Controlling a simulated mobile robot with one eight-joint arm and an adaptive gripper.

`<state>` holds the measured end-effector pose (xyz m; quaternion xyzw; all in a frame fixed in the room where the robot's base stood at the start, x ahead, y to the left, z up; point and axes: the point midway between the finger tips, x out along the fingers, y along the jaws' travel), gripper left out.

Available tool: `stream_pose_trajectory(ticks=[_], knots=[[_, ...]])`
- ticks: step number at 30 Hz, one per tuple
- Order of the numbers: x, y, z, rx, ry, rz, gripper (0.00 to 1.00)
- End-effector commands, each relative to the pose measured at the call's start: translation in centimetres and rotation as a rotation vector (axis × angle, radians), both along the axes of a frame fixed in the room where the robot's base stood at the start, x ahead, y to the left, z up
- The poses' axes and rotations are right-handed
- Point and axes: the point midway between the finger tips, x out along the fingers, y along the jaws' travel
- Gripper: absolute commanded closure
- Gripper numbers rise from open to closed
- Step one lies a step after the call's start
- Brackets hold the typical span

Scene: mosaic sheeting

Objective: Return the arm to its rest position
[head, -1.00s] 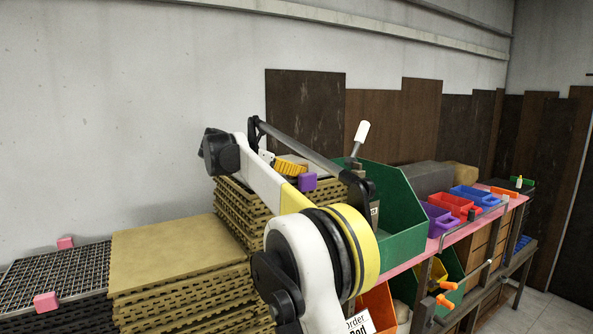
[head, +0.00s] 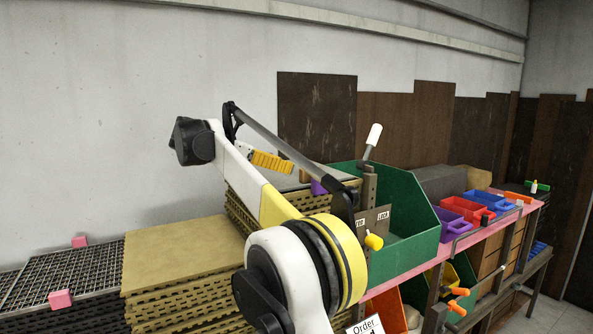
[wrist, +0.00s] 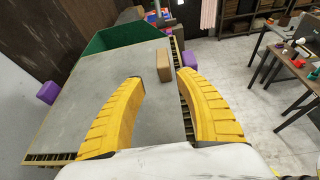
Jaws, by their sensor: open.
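My gripper shows in the wrist view (wrist: 162,82) with two curved yellow ribbed fingers spread apart and nothing between them. Beyond the fingertips lies a grey flat sheet (wrist: 95,95) on top of a stack. A tan block (wrist: 164,65) rests near the sheet's edge, just past the fingertips and apart from them. In the head view my gripper (head: 285,166) is a yellow ribbed shape above the stacked tan mats (head: 250,212), partly hidden by my white and yellow arm, which is bent up in front.
Purple blocks (wrist: 48,92) sit at the sheet's edges. A green bin (head: 410,235) stands right of the stack, with a lever (head: 373,140) beside it. Red (head: 465,209) and blue (head: 483,198) trays line the pink shelf. Lower mats (head: 180,258) lie at left. Open floor (wrist: 240,75) shows at right.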

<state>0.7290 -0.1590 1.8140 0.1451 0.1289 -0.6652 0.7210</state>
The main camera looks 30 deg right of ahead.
Motion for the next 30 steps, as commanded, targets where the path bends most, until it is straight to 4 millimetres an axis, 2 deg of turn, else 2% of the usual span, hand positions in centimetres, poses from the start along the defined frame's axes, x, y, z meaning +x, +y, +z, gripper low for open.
stream_pose_trajectory(ticks=[1,6,23,26,30], knots=[[0.0,0.8,0.3,0.000,0.000,0.002,0.59],[-0.2,1.9,0.8,0.000,0.000,0.000,0.59],[-0.4,2.0,0.8,0.010,-0.013,-0.001,0.59],[-1.5,1.9,0.5,0.062,-0.069,-0.007,0.59],[-5.1,2.2,-1.2,0.228,-0.245,-0.043,0.59]])
